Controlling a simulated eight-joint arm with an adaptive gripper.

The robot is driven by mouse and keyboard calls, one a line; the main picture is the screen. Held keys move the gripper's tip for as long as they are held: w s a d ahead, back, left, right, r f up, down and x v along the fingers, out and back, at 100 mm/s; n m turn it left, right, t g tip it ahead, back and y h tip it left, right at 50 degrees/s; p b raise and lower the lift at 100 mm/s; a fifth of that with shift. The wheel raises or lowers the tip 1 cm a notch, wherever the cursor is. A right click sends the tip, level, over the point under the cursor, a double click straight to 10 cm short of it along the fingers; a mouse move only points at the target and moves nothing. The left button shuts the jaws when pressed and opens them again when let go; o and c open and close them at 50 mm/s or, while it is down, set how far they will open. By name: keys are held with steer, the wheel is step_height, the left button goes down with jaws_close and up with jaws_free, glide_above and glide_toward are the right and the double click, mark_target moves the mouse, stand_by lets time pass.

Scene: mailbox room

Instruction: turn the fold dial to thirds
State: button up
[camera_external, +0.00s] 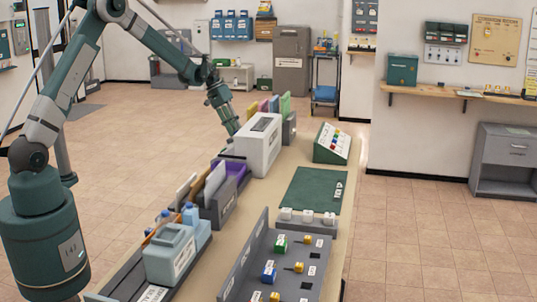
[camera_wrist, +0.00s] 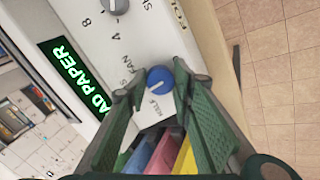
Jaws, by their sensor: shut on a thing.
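The white machine (camera_external: 262,145) stands on the long table, and my gripper (camera_external: 234,131) is at its far left side. In the wrist view, the white panel carries a round blue dial (camera_wrist: 159,79) with lettering such as HALF and FAN around it, which appears to be the fold dial. My gripper (camera_wrist: 161,82) has one green finger on either side of the blue dial and is shut on it. The dial's exact pointer direction and the THIRDS label are too small or hidden to read.
A grey knob (camera_wrist: 116,5) with the numbers 4 and 8 is higher on the panel. A green-lit display (camera_wrist: 75,80) reads AD PAPER, partly cut off. Coloured folders (camera_external: 272,105) stand close behind the machine. A green mat (camera_external: 308,190) lies on the table.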

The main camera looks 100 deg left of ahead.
steer(key=shift+m, duration=0.5)
steer(key=o, duration=0.9)
steer(key=shift+r, duration=0.1)
steer(key=shift+v, duration=5.95)
steer(key=shift+d, duration=0.15)
